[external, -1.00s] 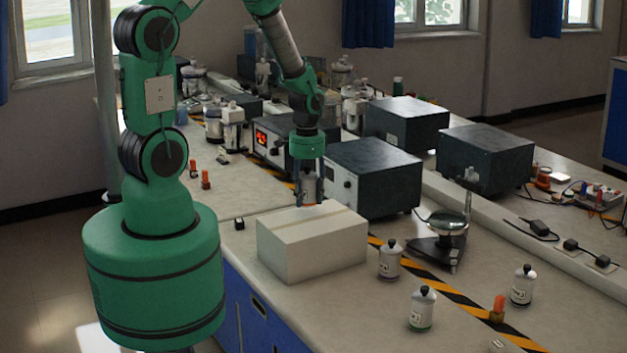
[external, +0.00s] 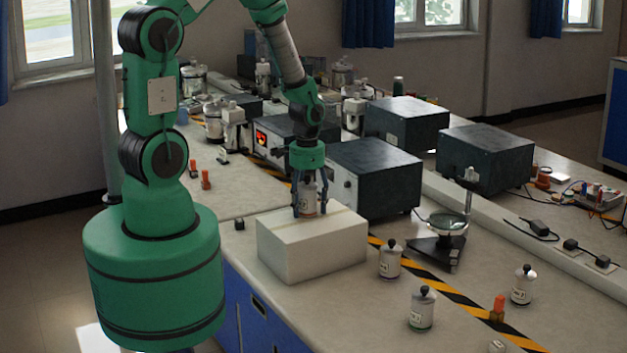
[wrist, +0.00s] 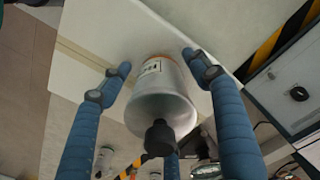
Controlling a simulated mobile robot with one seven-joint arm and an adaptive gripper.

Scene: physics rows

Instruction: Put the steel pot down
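The steel pot (external: 309,198), with a black knob and an orange-edged label, stands upright on top of the pale box (external: 312,250), near its back edge. My gripper (external: 309,212) is around the pot from above, with its fingers spread. In the wrist view, the pot (wrist: 160,100) sits between the blue fingers of my gripper (wrist: 158,66), and a gap shows on both sides of it. The gripper is open. The pot's base is partly hidden.
Similar small pots (external: 389,261) stand on the bench right of the box. Dark instrument boxes (external: 375,175) stand close behind my gripper. A stand with a round dish (external: 447,224) is to the right. Striped tape runs past the box.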

